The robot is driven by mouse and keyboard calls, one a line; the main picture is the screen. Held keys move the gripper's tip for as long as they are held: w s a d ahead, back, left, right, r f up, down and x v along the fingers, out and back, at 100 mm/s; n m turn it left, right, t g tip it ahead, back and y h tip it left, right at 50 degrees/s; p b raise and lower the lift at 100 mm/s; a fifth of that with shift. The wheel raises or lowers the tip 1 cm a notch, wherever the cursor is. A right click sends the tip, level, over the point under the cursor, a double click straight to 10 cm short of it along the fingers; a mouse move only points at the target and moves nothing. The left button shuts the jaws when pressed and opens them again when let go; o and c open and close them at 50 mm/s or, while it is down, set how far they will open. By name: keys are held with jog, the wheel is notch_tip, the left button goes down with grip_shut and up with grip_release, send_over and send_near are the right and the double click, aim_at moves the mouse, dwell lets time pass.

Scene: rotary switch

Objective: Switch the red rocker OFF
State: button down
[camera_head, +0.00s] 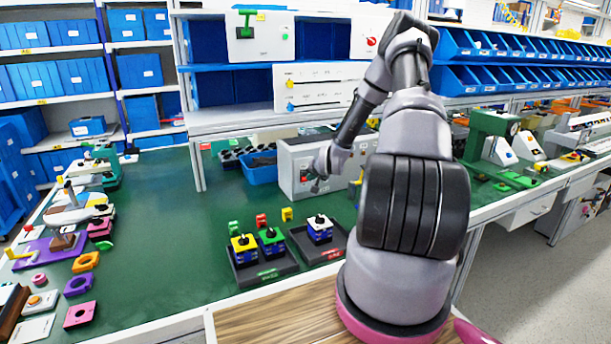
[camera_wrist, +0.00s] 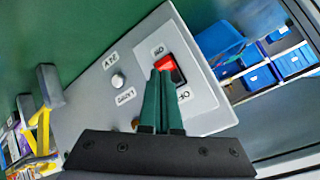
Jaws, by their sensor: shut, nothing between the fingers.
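The red rocker (camera_wrist: 165,63) sits in a black frame on a sloping grey panel (camera_wrist: 205,110) in the wrist view. Its red part shows toward the label that seems to read ON; a dark part lies toward the label that seems to read OFF. My gripper (camera_wrist: 161,72) has its two green fingers together, with the tips at or just in front of the rocker. I cannot tell whether they touch it.
A round silver knob (camera_wrist: 118,81) sits beside the rocker on the panel. A yellow and grey part (camera_wrist: 45,110) stands at the left of the wrist view. Black trays with coloured blocks (camera_head: 268,270) lie nearer on the green bench.

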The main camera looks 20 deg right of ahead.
jog(key=shift+w, duration=0.1)
dwell(0.7)
jog(key=shift+w+r, duration=0.1)
jog(key=shift+w, duration=0.25)
jog(key=shift+w, duration=0.3)
dwell(0.6)
jog(key=shift+s, duration=0.75)
jog(key=shift+s+d+f, duration=0.1)
jog(key=shift+s+f, duration=0.1)
jog(key=shift+s, duration=1.05)
jog(key=shift+s+f, duration=0.2)
jog(key=shift+s, duration=1.05)
